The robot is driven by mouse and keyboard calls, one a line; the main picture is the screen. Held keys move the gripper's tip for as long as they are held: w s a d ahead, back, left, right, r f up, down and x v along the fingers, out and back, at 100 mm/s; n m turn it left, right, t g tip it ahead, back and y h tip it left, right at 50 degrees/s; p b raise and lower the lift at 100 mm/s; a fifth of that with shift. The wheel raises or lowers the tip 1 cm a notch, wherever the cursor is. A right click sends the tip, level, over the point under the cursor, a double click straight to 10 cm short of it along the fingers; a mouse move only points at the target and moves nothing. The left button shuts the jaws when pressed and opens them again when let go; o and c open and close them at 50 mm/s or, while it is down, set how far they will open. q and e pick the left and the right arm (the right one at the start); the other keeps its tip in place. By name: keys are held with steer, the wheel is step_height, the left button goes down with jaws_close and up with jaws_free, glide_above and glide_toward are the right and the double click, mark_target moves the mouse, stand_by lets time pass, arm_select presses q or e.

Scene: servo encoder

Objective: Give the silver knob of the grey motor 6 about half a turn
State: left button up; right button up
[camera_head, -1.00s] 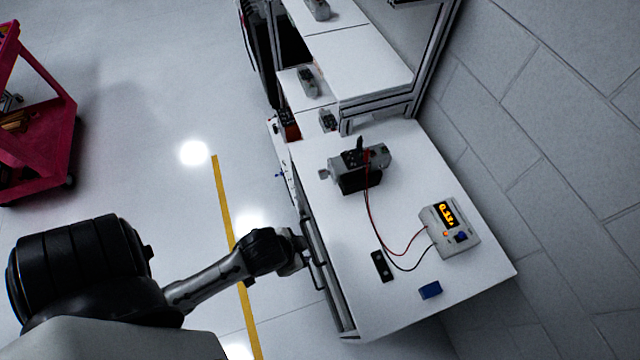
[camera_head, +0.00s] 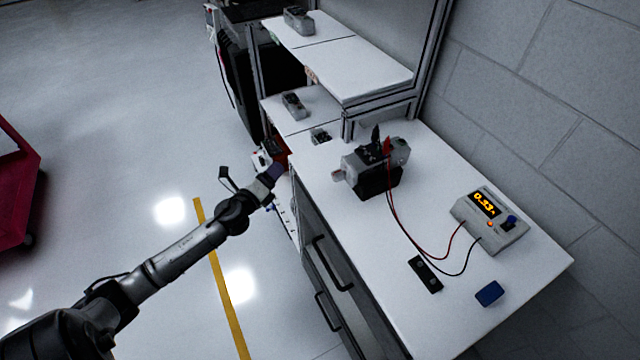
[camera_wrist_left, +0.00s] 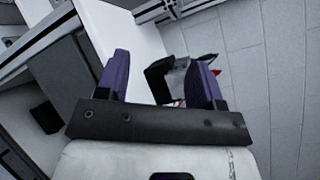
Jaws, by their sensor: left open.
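The grey motor (camera_head: 398,152) sits on the white workbench, with black and red clips on top and a black block at its front. Its silver knob (camera_head: 338,175) sticks out at the left end, toward the bench edge. My left gripper (camera_head: 277,170) is to the left of the knob and apart from it, near the bench's left edge. In the left wrist view its two purple fingers (camera_wrist_left: 159,75) are spread with nothing held. The motor's clips and black parts (camera_wrist_left: 158,80) show beyond, partly hidden by the right finger; I cannot make out the knob there. My right gripper is not in view.
A power supply (camera_head: 490,218) with a lit display is wired to the motor by red and black leads. A black plate (camera_head: 425,274) and a blue block (camera_head: 489,293) lie near the front. A shelf (camera_head: 365,75) rises behind. Drawer handles (camera_head: 333,263) line the bench's left side.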

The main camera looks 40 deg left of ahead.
mark_target(334, 177)
arm_select(q)
steer(key=d+f+m+h, duration=0.1)
steer(key=d+m+h, duration=0.75)
steer(key=m, duration=0.45)
steer(key=w+d, duration=0.1)
steer(key=w, duration=0.3)
steer(key=w+d+m+h, duration=0.1)
steer(key=w, duration=0.3)
steer(key=w+d+m+p, duration=0.1)
steer(key=w+d, duration=0.1)
steer(key=w, duration=0.2)
steer(key=shift+w+f+g, duration=0.1)
steer(key=shift+g, duration=0.3)
steer(key=c, duration=0.9)
steer(key=shift+n, duration=0.3)
